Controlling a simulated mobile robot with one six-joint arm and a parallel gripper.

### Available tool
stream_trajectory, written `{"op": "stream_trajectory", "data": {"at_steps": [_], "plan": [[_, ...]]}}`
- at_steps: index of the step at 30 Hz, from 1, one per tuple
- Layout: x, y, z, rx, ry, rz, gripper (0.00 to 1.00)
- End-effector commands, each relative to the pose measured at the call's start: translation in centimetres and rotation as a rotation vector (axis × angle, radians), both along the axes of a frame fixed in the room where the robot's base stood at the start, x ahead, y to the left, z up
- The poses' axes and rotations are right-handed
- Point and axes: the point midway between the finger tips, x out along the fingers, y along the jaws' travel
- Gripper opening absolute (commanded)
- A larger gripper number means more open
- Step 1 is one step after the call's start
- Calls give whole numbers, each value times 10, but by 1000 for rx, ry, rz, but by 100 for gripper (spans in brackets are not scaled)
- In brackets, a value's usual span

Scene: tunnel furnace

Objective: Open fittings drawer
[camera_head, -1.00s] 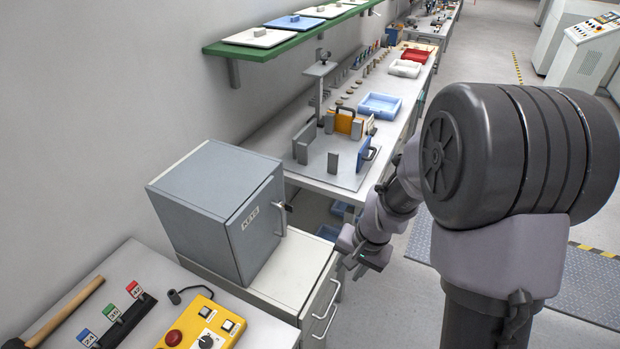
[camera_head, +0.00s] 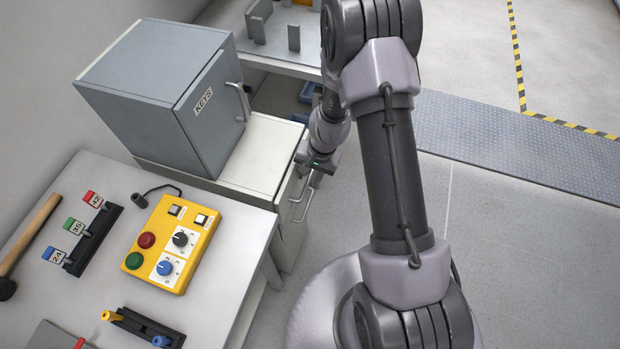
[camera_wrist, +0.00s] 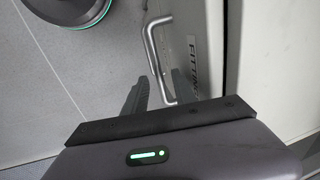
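The fittings drawer (camera_wrist: 205,75) shows in the wrist view as a pale front with a partly hidden "FITTIN…" label. Its bent metal handle (camera_wrist: 154,50) runs down toward my gripper (camera_wrist: 160,92). The two dark fingers are apart, and the lower end of the handle appears between them; I cannot tell whether they touch it. In the head view my gripper (camera_head: 314,164) is at the front of the low drawer cabinet (camera_head: 265,150), by its upper handle. The drawer looks shut, though my arm hides part of its front.
A grey KEYS cabinet (camera_head: 165,90) stands on the drawer cabinet. A table with a yellow control box (camera_head: 172,243), a hammer (camera_head: 30,235) and numbered tags is at the left. A grey workbench (camera_head: 285,55) stands behind. The floor right of the drawers (camera_head: 460,250) is clear.

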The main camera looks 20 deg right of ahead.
Motion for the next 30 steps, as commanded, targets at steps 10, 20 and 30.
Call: {"op": "stream_trajectory", "data": {"at_steps": [10, 20, 30], "plan": [[1, 1, -4, 0, 0, 1, 32], [1, 1, -4, 0, 0, 1, 0], [1, 1, -4, 0, 0, 0, 0]]}}
